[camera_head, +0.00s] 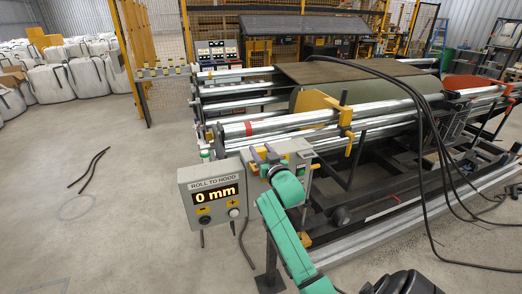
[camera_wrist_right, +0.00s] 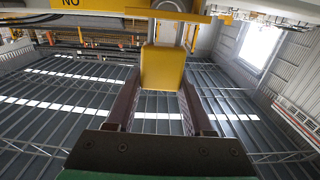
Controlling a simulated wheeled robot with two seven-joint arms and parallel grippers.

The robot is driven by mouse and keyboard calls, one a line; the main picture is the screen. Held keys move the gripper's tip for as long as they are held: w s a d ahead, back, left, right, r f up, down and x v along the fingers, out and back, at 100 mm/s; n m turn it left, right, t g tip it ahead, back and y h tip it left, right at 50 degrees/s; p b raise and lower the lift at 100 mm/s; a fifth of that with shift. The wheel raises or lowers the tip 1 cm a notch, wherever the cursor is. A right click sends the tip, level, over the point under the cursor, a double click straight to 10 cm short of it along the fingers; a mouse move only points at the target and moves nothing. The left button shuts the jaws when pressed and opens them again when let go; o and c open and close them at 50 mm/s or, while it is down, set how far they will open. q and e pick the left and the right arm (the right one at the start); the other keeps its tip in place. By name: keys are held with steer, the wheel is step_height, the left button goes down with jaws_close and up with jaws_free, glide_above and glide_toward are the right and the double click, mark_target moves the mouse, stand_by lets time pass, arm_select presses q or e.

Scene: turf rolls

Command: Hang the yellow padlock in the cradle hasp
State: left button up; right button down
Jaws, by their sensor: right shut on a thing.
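The yellow padlock (camera_wrist_right: 162,68) is between the two dark fingers of my right gripper (camera_wrist_right: 161,84) in the right wrist view, and the gripper is shut on it. Grey metal, perhaps the shackle, shows beyond its body beside a yellow bar (camera_wrist_right: 150,14). I cannot tell whether the shackle passes through anything. In the head view my right gripper (camera_head: 264,155) is at the near end of the roll cradle (camera_head: 298,150), just behind the display box. The padlock is mostly hidden there, and I cannot make out the hasp clearly. My left gripper is out of view.
Silver rollers (camera_head: 270,125) and a yellow clamp (camera_head: 346,116) lie behind. Black cables (camera_head: 427,130) hang on the right. The floor at left is mostly clear.

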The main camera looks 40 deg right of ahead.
steer(key=shift+f+b, duration=0.75)
steer(key=shift+f, duration=0.4)
steer(key=shift+c, duration=1)
jaws_free()
steer(key=shift+r, duration=0.1)
steer(key=shift+s+a, duration=0.1)
steer(key=shift+s, duration=0.15)
steer(key=b+v, duration=0.4)
steer(key=v, duration=1)
steer(key=shift+a, duration=0.1)
